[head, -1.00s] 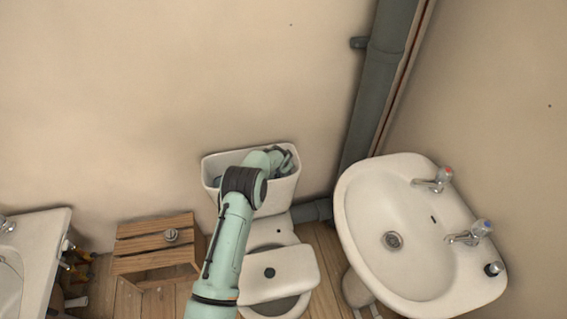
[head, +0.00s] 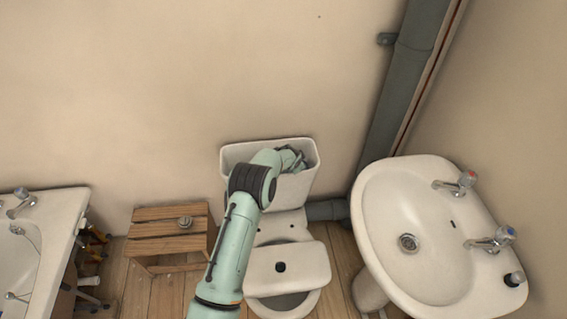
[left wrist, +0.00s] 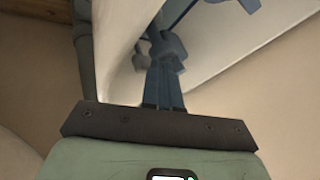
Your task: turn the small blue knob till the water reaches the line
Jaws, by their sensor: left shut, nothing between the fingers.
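The white open-topped cistern (head: 231,153) stands against the back wall behind the toilet. My left arm reaches over it, and my left gripper (head: 293,159) is at the right part of its opening. In the left wrist view my left gripper (left wrist: 163,62) shows shut and empty, its dark blue fingers beside the cistern's pale wall (left wrist: 121,60). A blue part (left wrist: 236,4) shows at the top edge of that view, apart from the fingers. I cannot make out the small blue knob, the water or the line; my arm covers much of the opening. My right gripper is not in view.
The toilet bowl and seat (head: 292,268) are below the cistern. A washbasin (head: 381,205) with two taps stands at the right, near a grey pipe (head: 397,92). A wooden stool (head: 155,230) and a bathtub (head: 62,222) are at the left.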

